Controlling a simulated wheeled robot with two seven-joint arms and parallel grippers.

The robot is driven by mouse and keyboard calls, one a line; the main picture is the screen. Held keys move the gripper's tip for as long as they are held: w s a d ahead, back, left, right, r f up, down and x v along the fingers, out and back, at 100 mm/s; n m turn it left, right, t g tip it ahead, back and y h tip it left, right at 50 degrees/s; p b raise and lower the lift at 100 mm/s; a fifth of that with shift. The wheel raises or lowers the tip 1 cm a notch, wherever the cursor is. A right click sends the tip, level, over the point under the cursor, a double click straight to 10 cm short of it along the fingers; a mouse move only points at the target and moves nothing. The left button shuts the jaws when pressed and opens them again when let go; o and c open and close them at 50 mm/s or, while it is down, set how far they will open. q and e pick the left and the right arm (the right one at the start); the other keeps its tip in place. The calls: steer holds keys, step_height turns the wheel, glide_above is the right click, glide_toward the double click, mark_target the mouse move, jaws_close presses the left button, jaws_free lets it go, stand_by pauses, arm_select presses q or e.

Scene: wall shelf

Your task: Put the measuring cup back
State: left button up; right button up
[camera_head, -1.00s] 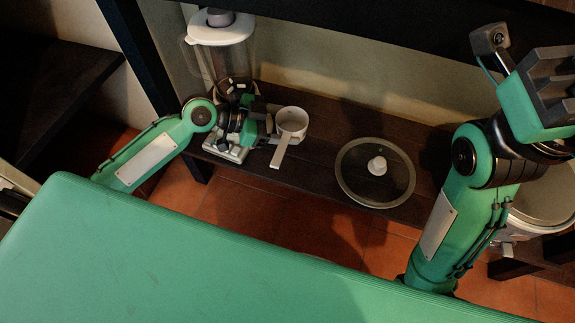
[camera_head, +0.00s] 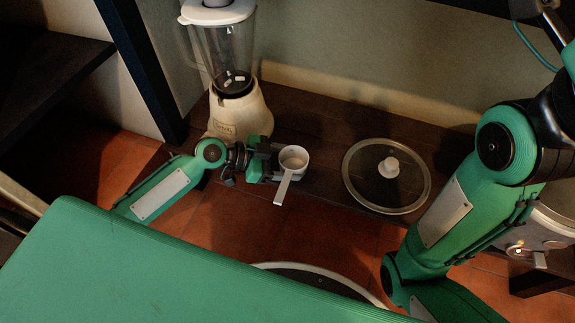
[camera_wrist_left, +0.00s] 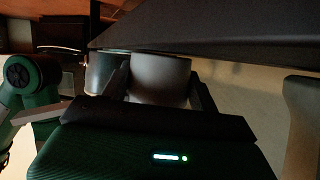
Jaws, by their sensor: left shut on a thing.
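The measuring cup (camera_head: 293,158) is white and round with a long straight handle that points toward the front. My left gripper (camera_head: 271,164) is shut on it, from the left side in the head view. The cup appears over the front part of the dark low shelf (camera_head: 330,140); its height above the wood is hard to tell. In the left wrist view the cup (camera_wrist_left: 160,80) sits between the two fingers, under a dark plank (camera_wrist_left: 210,38). My right arm comes in at the right, but its gripper is outside the picture.
A blender (camera_head: 236,105) stands left of the cup on the low shelf. A glass lid (camera_head: 362,179) with a white knob lies to the right. A partly hidden pot (camera_head: 552,235) is at the far right. Bare wood shows between the cup and lid.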

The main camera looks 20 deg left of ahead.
arm_select(q)
steer(key=shift+f, duration=0.2)
steer(key=o, duration=1)
